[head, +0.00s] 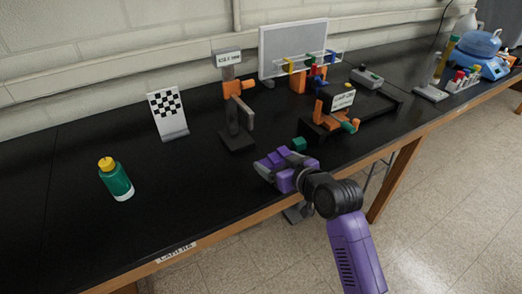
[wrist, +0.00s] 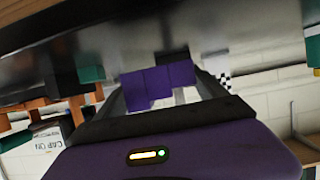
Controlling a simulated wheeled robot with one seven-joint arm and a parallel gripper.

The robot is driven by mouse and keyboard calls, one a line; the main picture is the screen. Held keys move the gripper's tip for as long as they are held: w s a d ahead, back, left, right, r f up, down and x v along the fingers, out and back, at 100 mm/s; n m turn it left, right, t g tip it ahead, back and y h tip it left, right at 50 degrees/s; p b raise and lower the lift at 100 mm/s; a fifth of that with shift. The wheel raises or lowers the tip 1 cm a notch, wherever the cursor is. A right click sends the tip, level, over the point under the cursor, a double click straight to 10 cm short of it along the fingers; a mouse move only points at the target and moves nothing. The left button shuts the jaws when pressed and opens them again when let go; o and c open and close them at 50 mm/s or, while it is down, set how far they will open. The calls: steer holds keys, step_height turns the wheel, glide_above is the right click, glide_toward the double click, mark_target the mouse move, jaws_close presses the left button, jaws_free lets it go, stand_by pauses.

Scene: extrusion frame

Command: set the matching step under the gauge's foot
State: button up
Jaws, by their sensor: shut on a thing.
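My gripper (head: 280,163) is near the front of the black bench, to the right of and nearer than the gauge. In the wrist view it is shut on a purple stepped block (wrist: 158,85), whose steps show between the two dark fingers. The same block (head: 278,156) appears partly in the head view. The gauge (head: 231,102) is a dark upright post on a base, with an orange slider, a grey hanging bar (head: 245,113) and a small label on top. The block is apart from the gauge. The underside of the gauge's foot is too small to judge.
A small green block (head: 299,144) lies just beyond my gripper. An orange-and-black fixture with a sign (head: 342,101) stands to the right. The front-left bench top (head: 190,200) is clear.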

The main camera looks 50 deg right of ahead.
steer(key=p, duration=0.1)
glide_above(261, 153)
steer(key=s+a, duration=0.2)
steer(key=shift+s, duration=0.1)
steer(key=shift+f, duration=0.1)
steer(key=shift+f+p, duration=0.4)
steer(key=shift+f, duration=1.25)
steer(key=shift+f, duration=0.2)
steer(key=o, duration=1.4)
steer(key=shift+r, duration=0.1)
